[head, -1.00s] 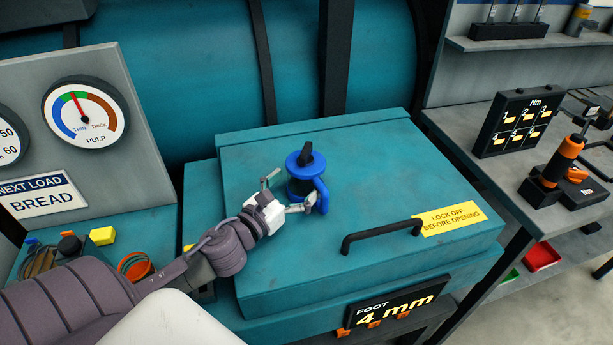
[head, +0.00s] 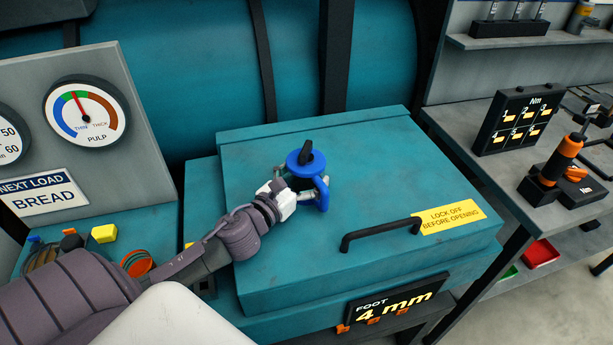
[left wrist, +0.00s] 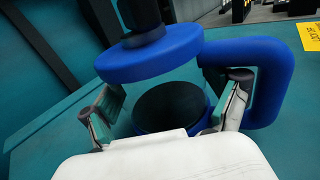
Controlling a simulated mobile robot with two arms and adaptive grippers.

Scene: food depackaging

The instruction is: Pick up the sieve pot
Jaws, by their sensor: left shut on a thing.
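The sieve pot (head: 306,158) has a blue top disc with a black knob, a dark body and a blue side handle. It stands upright on the teal lid of the machine. In the left wrist view the pot (left wrist: 150,62) fills the middle, with its blue handle curving down at the right. My left gripper (head: 308,187) is around the pot's body, with one finger on each side (left wrist: 168,112), below the blue disc. It is shut on the pot. The right gripper is in neither view.
The teal lid (head: 260,250) has a black bar handle (head: 382,236) and a yellow lock-off label (head: 447,217). A pulp gauge (head: 86,112) stands at left above small loose items. A grey bench (head: 480,150) with a torque tool (head: 555,165) is at right.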

